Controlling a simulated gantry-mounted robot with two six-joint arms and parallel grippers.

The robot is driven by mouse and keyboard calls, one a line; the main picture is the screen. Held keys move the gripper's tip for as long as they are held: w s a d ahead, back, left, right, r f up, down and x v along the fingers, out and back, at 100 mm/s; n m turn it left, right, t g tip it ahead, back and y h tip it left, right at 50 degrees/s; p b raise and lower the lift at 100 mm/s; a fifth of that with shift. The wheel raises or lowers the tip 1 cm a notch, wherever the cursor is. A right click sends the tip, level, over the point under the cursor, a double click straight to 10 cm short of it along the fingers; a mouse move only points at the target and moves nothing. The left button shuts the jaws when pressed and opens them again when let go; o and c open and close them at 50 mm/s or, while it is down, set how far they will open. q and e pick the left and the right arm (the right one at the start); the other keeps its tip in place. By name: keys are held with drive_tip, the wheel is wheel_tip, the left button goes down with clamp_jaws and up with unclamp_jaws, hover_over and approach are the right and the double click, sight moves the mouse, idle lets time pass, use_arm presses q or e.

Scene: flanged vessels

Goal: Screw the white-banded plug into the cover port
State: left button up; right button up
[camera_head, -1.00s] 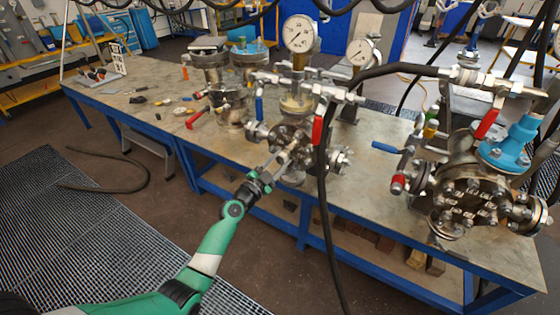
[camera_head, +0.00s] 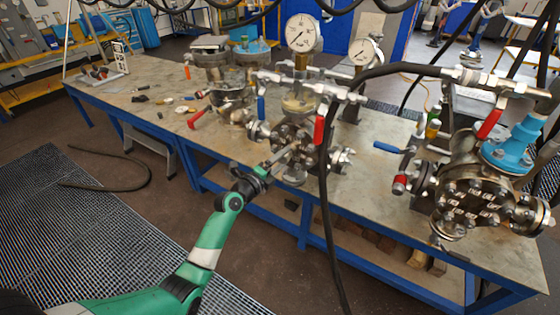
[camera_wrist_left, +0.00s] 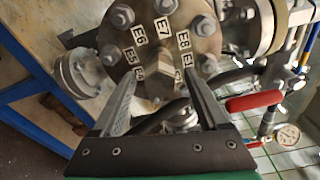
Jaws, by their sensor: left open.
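The round metal cover (camera_wrist_left: 172,38) of the middle vessel faces my left gripper, with bolts and white E-number labels around its rim. It also shows in the head view (camera_head: 284,133). My left gripper (camera_wrist_left: 160,82) is open, its two fingers pointing at the cover's middle. In the head view the left gripper (camera_head: 282,154) is just in front of the vessel. A brownish, angular piece (camera_wrist_left: 154,83) shows between the fingers at the cover's middle. I cannot tell whether it is the plug or touches the fingers. No white band can be made out. My right gripper is not in view.
A black hose (camera_head: 323,200) hangs just right of the cover. Red-handled valves (camera_head: 319,130) and a pressure gauge (camera_head: 303,33) stand close by. Another flanged vessel (camera_head: 475,195) is at the right. Small loose parts lie on the bench (camera_head: 150,118) at the left.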

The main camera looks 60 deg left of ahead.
use_arm(q)
drive_tip(key=p+v, duration=0.1)
drive_tip(key=v, duration=1)
drive_tip(key=shift+s, duration=0.3)
drive_tip(key=shift+d, duration=0.1)
drive_tip(key=shift+c, duration=0.4)
